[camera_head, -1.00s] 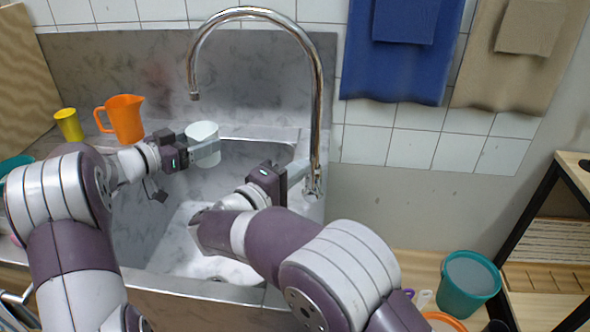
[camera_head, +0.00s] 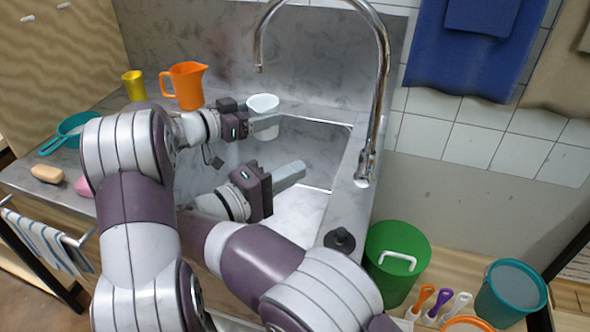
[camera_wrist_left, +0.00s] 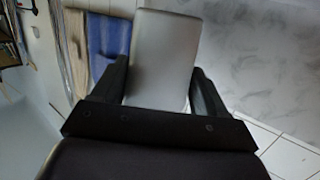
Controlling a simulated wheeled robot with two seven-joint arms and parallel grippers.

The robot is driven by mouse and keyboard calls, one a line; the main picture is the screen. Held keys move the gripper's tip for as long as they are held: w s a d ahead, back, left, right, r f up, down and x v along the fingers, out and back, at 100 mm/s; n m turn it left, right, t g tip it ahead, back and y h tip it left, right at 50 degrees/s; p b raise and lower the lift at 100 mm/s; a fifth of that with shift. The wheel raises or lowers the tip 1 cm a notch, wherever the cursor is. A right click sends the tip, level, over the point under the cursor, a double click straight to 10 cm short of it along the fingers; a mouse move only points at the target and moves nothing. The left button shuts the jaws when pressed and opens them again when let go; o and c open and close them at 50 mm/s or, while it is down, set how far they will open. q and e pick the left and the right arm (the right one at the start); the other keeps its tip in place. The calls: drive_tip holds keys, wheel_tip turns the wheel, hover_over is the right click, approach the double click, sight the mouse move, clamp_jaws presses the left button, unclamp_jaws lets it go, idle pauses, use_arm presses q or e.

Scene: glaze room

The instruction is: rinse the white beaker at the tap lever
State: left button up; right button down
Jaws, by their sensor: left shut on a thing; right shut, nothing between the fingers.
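The white beaker (camera_head: 263,103) is held over the sink, below the end of the tap's spout in the head view. My left gripper (camera_head: 265,123) is shut on the beaker's side, and its mouth faces up. In the left wrist view the beaker (camera_wrist_left: 162,55) sits between the two fingers of my left gripper (camera_wrist_left: 162,85). The chrome tap (camera_head: 380,75) arches over the sink, and its lever (camera_head: 364,172) is at the base on the right rim. No water stream can be made out. My right gripper (camera_head: 297,172) is shut and empty over the basin, left of the tap base and apart from it.
An orange jug (camera_head: 187,86) and a yellow cup (camera_head: 134,85) stand left of the sink (camera_head: 345,160). A teal pan (camera_head: 68,131) and a soap bar (camera_head: 47,173) lie farther left. A green bucket (camera_head: 397,262) and a teal bucket (camera_head: 511,291) stand at right.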

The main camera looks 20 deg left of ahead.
use_arm(q)
drive_tip(key=s+d, duration=0.1)
drive_tip(key=d, duration=0.7)
drive_tip(key=shift+s, duration=0.1)
idle(1.3)
drive_tip(key=d+r+p, duration=0.3)
drive_tip(key=d+r, duration=0.1)
drive_tip(key=d, duration=0.1)
drive_tip(key=shift+s+p, duration=0.35)
drive_tip(key=shift+s, duration=0.05)
drive_tip(key=shift+a, duration=0.1)
